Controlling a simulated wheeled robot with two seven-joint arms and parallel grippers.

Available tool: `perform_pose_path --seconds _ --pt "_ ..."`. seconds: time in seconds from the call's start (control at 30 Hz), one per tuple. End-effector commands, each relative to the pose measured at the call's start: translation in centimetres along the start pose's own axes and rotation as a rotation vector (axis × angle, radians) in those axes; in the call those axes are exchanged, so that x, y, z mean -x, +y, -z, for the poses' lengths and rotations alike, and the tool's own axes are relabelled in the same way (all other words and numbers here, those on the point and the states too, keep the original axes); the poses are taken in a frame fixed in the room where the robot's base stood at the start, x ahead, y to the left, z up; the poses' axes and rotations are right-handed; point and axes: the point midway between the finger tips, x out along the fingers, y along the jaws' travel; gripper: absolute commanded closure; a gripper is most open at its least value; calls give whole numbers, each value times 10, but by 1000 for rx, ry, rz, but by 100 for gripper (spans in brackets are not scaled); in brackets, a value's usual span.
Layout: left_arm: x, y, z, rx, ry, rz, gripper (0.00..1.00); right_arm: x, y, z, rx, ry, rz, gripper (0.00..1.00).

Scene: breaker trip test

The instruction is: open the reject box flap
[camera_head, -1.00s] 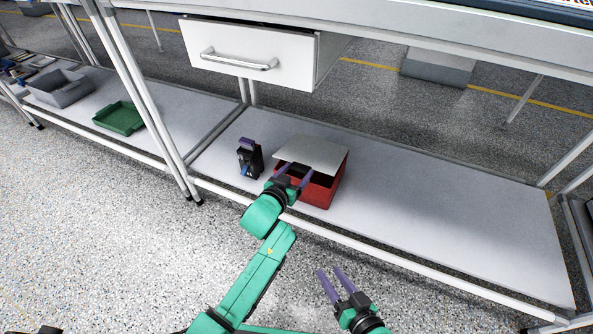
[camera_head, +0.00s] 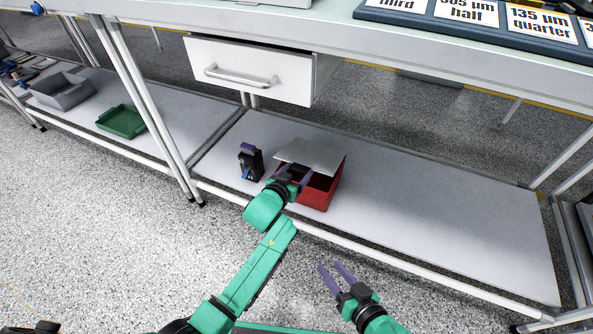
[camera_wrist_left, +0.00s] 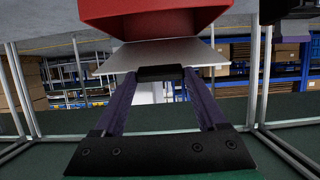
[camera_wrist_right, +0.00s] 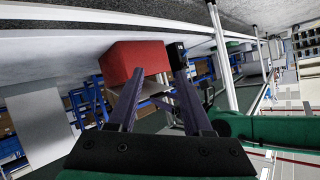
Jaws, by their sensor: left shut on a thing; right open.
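The red reject box (camera_head: 318,192) sits on the lower shelf. Its light grey flap (camera_head: 309,152) is partly raised at a slant, with the box's dark inside showing beneath it. My left gripper (camera_head: 294,174) is at the flap's near edge. In the left wrist view it is shut on the black flap handle (camera_wrist_left: 160,73), with the flap (camera_wrist_left: 135,57) and the red box (camera_wrist_left: 150,14) beyond. My right gripper (camera_head: 331,267) is open and empty, in front of the shelf and apart from the box. The box (camera_wrist_right: 135,60) also shows in the right wrist view.
A white drawer (camera_head: 247,72) hangs above the shelf. The shelf (camera_head: 430,222) is clear to the right. A green tray (camera_head: 121,122) and a grey bin (camera_head: 62,90) lie further left.

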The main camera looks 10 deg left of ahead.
Motion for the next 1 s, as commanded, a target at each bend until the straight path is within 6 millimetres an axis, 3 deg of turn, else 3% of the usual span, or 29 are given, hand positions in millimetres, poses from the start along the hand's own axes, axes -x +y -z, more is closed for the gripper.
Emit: perform_pose_path --seconds 0.17,0.47,0.67,1.0 --pt "1 0 10 0 -17 -1 100 7 -5 9 0 -27 -2 50" --pt "1 1 22 0 -62 -1 100 26 20 28 51 -280 -87 50" --pt "0 0 33 0 -105 -1 100 59 40 41 67 -483 -170 50" --pt "-4 0 54 0 -134 -1 100 136 64 61 33 -801 -316 50"
